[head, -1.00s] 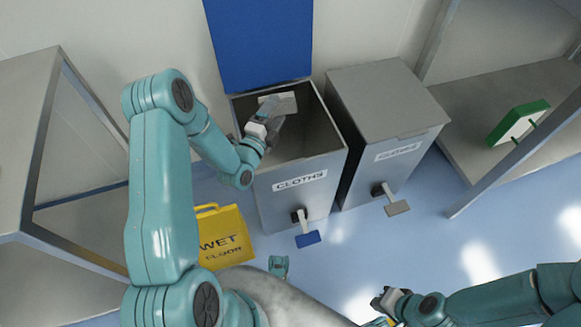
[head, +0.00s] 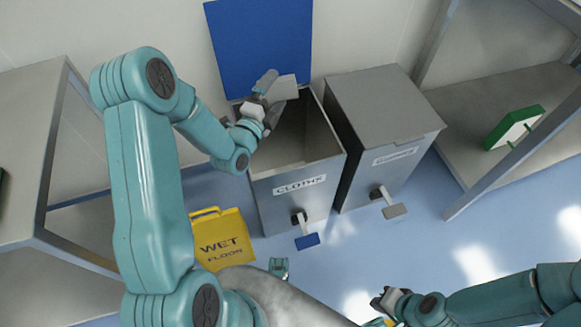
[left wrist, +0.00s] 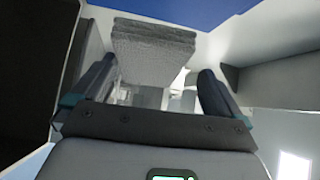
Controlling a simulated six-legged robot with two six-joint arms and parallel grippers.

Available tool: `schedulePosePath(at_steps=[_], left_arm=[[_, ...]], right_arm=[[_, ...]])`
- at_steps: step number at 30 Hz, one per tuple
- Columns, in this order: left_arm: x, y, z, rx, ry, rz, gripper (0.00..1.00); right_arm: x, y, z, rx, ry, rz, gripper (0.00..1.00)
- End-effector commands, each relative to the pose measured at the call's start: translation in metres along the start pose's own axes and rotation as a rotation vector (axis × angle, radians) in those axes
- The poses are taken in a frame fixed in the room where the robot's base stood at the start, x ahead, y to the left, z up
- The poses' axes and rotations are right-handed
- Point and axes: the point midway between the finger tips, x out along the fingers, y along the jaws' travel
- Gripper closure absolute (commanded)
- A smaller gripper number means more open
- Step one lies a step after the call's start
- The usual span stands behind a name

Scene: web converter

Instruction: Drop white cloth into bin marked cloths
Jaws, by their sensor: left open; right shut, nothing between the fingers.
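The bin marked CLOTHS (head: 292,208) stands in the middle of the head view with its blue lid (head: 258,45) raised. A pale, folded cloth (head: 285,88) shows at the bin's back edge, in front of the lid. My left gripper (head: 272,97) is open over the bin's back left part, at the cloth. In the left wrist view the cloth (left wrist: 152,50) appears between the spread fingers; I cannot tell whether it touches either one. My right gripper (head: 383,300) is shut and empty at the lower right, away from the bin.
A second grey bin (head: 385,110) with a closed lid stands close on the right; its label is blurred. A yellow wet floor sign (head: 222,240) stands front left. Metal shelving stands on both sides, with a green and white item (head: 515,127) on the right shelf.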

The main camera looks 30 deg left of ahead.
Motion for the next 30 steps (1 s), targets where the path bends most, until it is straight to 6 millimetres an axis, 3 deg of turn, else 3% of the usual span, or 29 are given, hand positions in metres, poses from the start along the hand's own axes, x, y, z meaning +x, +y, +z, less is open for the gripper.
schedulePosePath(at_steps=[1,6,12,17,30], left_arm=[[0.002,-0.020,-0.003,0.003,0.001,-0.006,0.00],[0.005,-0.062,-0.009,0.002,0.001,-0.005,0.00],[0.008,-0.093,-0.013,0.000,-0.001,-0.001,0.00],[0.009,-0.101,-0.014,0.000,0.000,0.000,0.00],[0.009,-0.101,-0.014,-0.001,0.000,0.000,0.00]], right_arm=[[-0.007,-0.003,0.000,0.000,0.000,0.000,1.00],[-0.016,-0.006,0.000,0.000,0.000,0.000,1.00],[-0.022,-0.008,0.000,0.000,0.000,0.000,1.00],[-0.023,-0.008,0.001,0.000,0.000,0.000,1.00],[-0.023,-0.008,0.001,0.000,0.000,0.000,1.00]])
